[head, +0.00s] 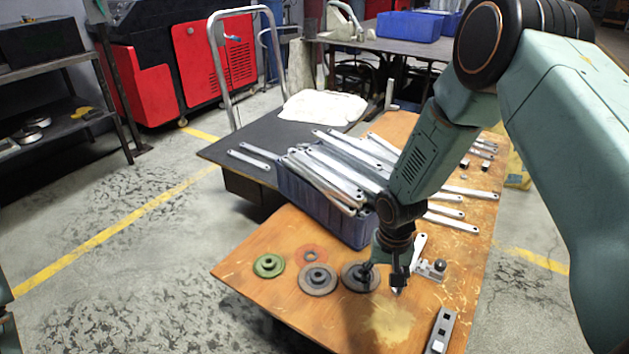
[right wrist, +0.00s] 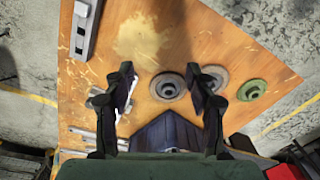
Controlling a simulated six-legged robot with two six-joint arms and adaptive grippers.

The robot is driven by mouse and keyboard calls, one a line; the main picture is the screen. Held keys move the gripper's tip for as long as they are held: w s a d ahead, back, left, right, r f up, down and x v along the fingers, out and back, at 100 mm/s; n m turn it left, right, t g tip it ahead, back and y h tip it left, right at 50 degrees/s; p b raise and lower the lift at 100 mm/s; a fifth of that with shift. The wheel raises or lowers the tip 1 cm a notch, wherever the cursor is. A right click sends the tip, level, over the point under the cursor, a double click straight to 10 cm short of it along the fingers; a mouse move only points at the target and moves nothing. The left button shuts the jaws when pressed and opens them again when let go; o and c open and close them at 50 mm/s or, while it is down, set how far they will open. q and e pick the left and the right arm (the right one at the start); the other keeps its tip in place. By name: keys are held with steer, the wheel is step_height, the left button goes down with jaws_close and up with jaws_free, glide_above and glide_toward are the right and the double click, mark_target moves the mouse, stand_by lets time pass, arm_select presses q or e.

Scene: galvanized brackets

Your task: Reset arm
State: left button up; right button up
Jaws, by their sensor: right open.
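My right gripper (head: 383,277) hangs open over the wooden table (head: 272,295), near the right-hand grey disc (head: 352,287). In the right wrist view its two fingers (right wrist: 158,78) stand apart with nothing held between them. That grey disc (right wrist: 167,89) shows between the fingers, toward the right one. Galvanized brackets (head: 318,178) are piled in a blue bin (head: 345,228) behind the gripper, and several more lie on the table right of the arm. Whether the gripper touches the disc, I cannot tell. My left gripper is not in view.
A second grey disc (head: 318,281), a reddish ring (head: 311,253) and a green disc (head: 268,265) lie left of the gripper. A small metal fixture (head: 432,268) sits close on its right. A slotted metal bar (head: 440,331) lies at the front right. The table's front middle is clear.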

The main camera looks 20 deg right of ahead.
steer(key=s+a+f+n+t+y, duration=0.1)
steer(key=s+a+f+n+t, duration=0.2)
steer(key=s+a, duration=0.3)
steer(key=s+a+f+n+g+h, duration=0.1)
steer(key=s+f+g, duration=0.1)
steer(key=s, duration=1.9)
steer(key=shift+s+f+g, duration=0.15)
steer(key=shift+f+g, duration=0.05)
steer(key=shift+g, duration=0.3)
